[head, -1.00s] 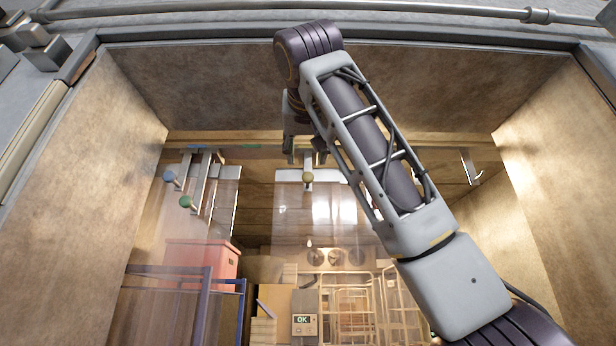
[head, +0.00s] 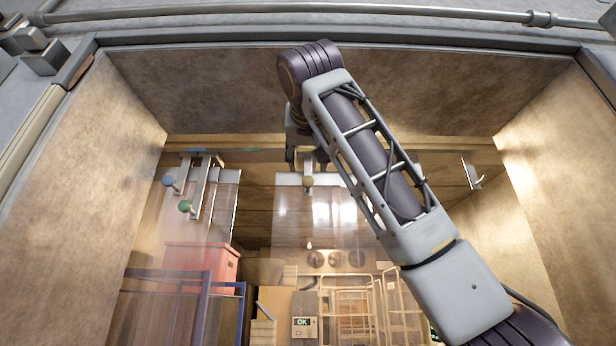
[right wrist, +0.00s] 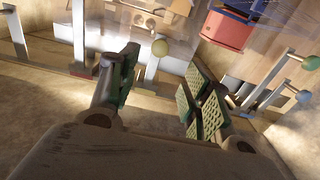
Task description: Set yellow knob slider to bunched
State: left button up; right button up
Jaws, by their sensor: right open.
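The yellow knob (head: 308,181) sits on a pale slider post at the top of a clear hanging strip (head: 315,215), in the middle of the opening. My right gripper (head: 306,160) is just above and behind the knob in the head view, partly hidden by my own wrist. In the right wrist view, its open green-padded fingers (right wrist: 160,80) stand to either side of the knob's post in the picture. The yellow knob (right wrist: 160,47) shows beyond them, between the tips. Contact cannot be told. My left gripper is not in view.
A blue knob (head: 169,181) and a green knob (head: 185,207) stand on sliders at the left. A hook (head: 472,174) is on the right of the rail (head: 440,158). Behind the strips are a red box (head: 215,264) and wire cages (head: 352,310).

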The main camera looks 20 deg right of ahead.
aim_at(308, 179)
jog(key=p+x, duration=0.3)
jog(key=x, duration=0.7)
jog(key=shift+w+d, duration=0.1)
jog(key=shift+w, duration=0.15)
jog(key=shift+c, duration=0.2)
grip_shut()
